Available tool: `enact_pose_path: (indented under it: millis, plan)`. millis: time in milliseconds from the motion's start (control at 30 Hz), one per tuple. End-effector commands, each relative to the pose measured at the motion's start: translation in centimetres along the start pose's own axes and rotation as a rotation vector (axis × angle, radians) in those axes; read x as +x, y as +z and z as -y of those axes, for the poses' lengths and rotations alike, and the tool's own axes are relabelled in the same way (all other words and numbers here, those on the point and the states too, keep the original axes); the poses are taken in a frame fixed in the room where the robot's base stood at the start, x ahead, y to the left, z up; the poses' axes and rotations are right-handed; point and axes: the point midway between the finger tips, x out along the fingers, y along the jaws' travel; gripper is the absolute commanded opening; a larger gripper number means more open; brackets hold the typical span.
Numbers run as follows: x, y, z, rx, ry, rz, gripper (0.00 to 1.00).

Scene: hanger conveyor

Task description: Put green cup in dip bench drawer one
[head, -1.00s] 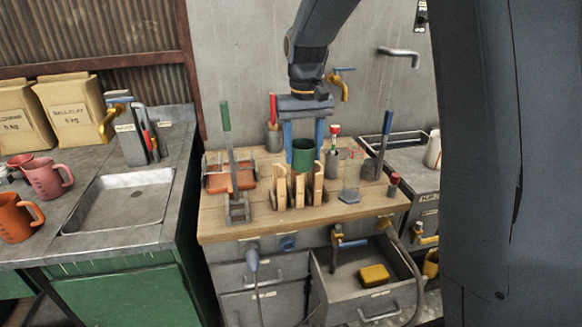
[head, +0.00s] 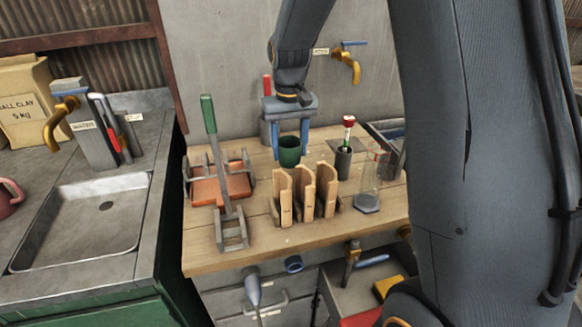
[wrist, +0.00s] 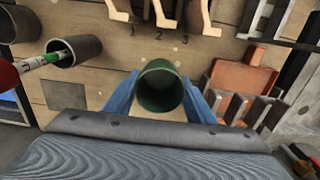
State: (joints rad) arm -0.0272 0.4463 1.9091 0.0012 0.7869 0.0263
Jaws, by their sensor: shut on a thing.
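The green cup (head: 289,151) is upright between the blue fingers of my gripper (head: 289,140), over the wooden bench top behind the wooden rack. In the wrist view the cup (wrist: 160,88) shows its open mouth, with a blue finger pressed to each side. My gripper is shut on it. I cannot tell whether the cup touches the bench top. The open drawer (head: 345,296) is below the bench's front edge at the right. It holds a yellow block (head: 388,287) and is partly hidden by my arm.
The numbered wooden rack (head: 306,190) stands in front of the cup. An orange tray with a green-handled lever (head: 211,120) is at the left, and a dark holder (head: 343,163) at the right. A sink (head: 85,218) is farther left. A tap (head: 350,258) stands over the drawer.

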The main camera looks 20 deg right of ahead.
Motion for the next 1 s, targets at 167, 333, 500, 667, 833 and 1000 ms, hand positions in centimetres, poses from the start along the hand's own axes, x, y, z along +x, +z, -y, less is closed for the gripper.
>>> enact_pose_path:
  millis: [167,333,500,667,833,1000]
  plan:
    - [2.2,0.0,0.0,0.0,0.0,0.001,0.24]
    - [3.4,0.0,0.0,0.0,0.0,0.001,0.24]
    - [5.8,0.1,0.0,0.0,0.0,0.002,0.24]
    - [6.8,0.0,0.0,0.0,0.0,-0.002,0.24]
    - [6.8,0.0,0.0,0.0,0.0,-0.002,0.24]
    - [7.0,0.0,0.0,0.0,0.0,-0.002,0.56]
